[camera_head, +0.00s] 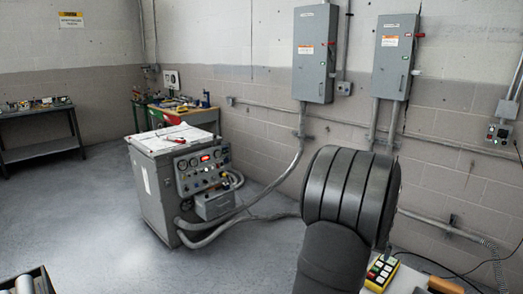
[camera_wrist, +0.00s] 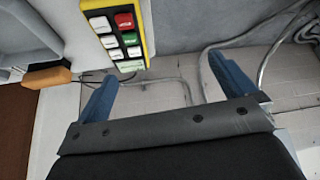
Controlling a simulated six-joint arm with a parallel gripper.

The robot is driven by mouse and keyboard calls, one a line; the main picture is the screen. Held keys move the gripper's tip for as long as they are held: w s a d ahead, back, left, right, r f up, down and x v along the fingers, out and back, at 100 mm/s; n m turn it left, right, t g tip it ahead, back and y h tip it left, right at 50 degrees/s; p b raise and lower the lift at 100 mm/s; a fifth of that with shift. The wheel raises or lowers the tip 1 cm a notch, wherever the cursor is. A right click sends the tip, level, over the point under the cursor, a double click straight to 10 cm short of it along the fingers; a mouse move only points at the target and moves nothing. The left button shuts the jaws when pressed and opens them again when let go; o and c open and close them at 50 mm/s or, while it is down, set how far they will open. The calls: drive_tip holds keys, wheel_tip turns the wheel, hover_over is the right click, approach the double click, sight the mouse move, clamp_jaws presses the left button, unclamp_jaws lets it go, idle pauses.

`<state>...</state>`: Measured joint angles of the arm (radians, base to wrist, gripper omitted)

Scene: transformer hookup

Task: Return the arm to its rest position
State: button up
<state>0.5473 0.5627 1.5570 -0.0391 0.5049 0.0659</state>
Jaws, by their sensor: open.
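My gripper (camera_wrist: 162,68) shows in the wrist view with its two blue fingers spread wide apart and nothing between them. In the head view my dark, ribbed arm fills the lower right of the middle, and the gripper itself cannot be made out there. A yellow button pendant (camera_wrist: 117,32) with white, green and red keys lies beyond the left finger in the wrist view, apart from it. The pendant also shows in the head view (camera_head: 381,272), low and just right of my arm.
A grey cabinet (camera_head: 154,196) with gauges and thick hoses stands on the floor left of my arm. Two grey switch boxes (camera_head: 316,53) (camera_head: 396,56) hang on the block wall. An orange-brown block (camera_wrist: 47,78) lies near the pendant. Open floor (camera_head: 80,215) lies left of the cabinet.

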drive_tip(key=w+a+n, duration=0.1)
drive_tip(key=w+a, duration=0.2)
drive_tip(key=a, duration=1.1)
drive_tip(key=shift+w+a+f+y, duration=0.25)
drive_tip(key=shift+w+a+y, duration=0.05)
drive_tip(key=shift+w+a, duration=0.05)
idle(0.7)
